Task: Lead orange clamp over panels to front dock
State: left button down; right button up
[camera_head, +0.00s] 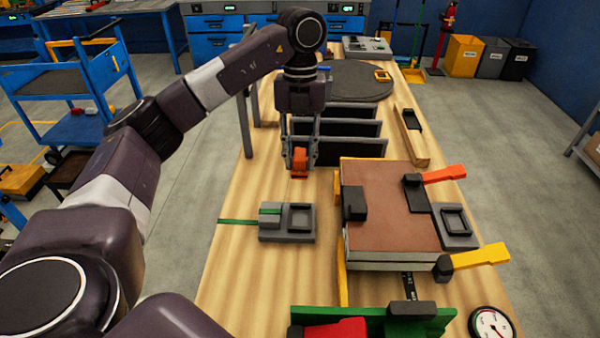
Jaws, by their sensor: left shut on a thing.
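My left gripper (300,148) points down and is shut on the orange clamp (300,161), a small orange piece between its fingers. It is in front of the left ends of the dark upright panels (350,147), which stand in a row behind one another. The fingers hide part of the clamp, and its height above the table is hard to tell. A grey dock (300,237) with a square recess and a green block lies nearer, at the end of a green line. I cannot tell if it is the front dock. My right gripper is not in view.
A brown-topped sandwich panel (390,215) lies at right, with a red-orange handle (445,174) and a yellow handle (478,257) at its right side. Another grey dock (456,240) is beside it. A green fixture (375,322) and gauge (491,323) are nearest. Bare wood lies between clamp and near dock.

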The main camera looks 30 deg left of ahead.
aim_at(300, 154)
pick_arm(q)
notch_tip(300, 154, up, 2)
jog(key=shift+r, duration=0.25)
jog(key=shift+r+p, duration=0.25)
jog(key=shift+p, duration=0.15)
notch_tip(300, 154, up, 5)
jog(key=p, duration=0.4)
jog(key=shift+f+p, duration=0.15)
jog(key=shift+p, duration=0.2)
jog(key=shift+w+f, duration=0.1)
